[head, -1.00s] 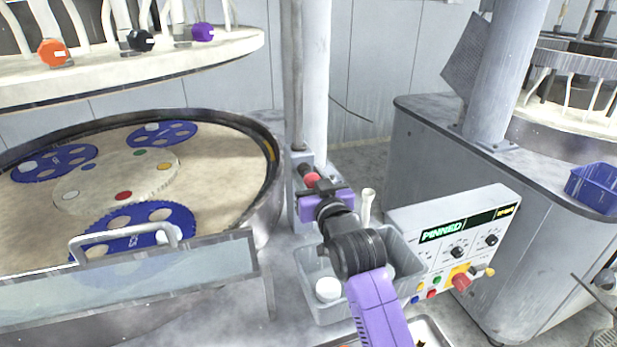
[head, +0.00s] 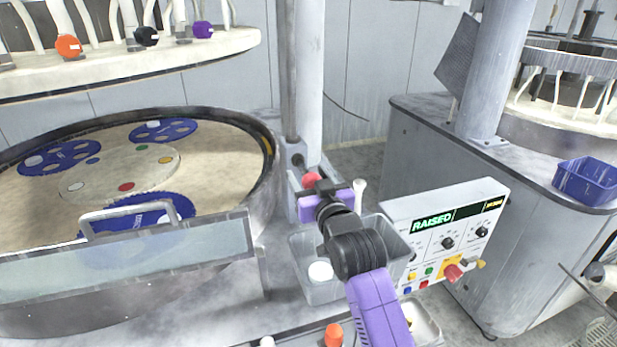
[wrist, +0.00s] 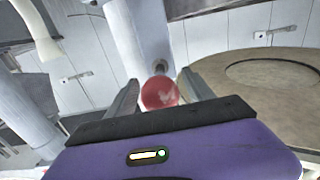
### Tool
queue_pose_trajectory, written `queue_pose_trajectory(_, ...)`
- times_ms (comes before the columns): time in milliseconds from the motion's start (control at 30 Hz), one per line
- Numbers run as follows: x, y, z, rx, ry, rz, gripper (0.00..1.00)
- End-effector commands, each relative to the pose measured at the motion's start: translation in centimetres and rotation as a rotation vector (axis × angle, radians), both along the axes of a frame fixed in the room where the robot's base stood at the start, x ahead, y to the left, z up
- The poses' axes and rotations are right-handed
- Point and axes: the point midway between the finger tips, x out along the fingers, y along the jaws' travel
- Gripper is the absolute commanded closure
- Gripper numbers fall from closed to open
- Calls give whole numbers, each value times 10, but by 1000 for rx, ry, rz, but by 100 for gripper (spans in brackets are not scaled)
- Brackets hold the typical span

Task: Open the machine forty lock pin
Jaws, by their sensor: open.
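The lock pin shows as a round red knob (head: 311,181) on the grey bracket at the foot of the column, beside the round platen. In the wrist view the red knob (wrist: 160,93) lies between the two finger tips. My gripper (wrist: 160,87) is open, with a finger on each side of the knob; I cannot tell whether either finger touches it. In the head view my gripper (head: 318,186) covers part of the knob's near side. The control panel (head: 455,225) to the right has a lit green display reading RAISED.
A grey bin (head: 310,285) with a white round item stands below my arm. The platen (head: 100,165) with blue carriers lies left, behind a clear guard (head: 130,268) with a handle. A blue basket (head: 588,183) sits on the right machine. An orange-capped bottle (head: 333,335) is at the front.

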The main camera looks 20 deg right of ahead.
Motion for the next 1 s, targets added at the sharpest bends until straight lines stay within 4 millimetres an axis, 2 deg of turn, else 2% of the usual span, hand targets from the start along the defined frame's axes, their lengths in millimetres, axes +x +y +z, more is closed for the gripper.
queue_pose_trajectory(167,-10,0,-2,0,1,0,39)
queue_pose_trajectory(600,-71,0,-2,0,0,0,39)
queue_pose_trajectory(733,-78,0,0,0,-1,0,39)
queue_pose_trajectory(1000,-79,0,0,0,0,0,39)
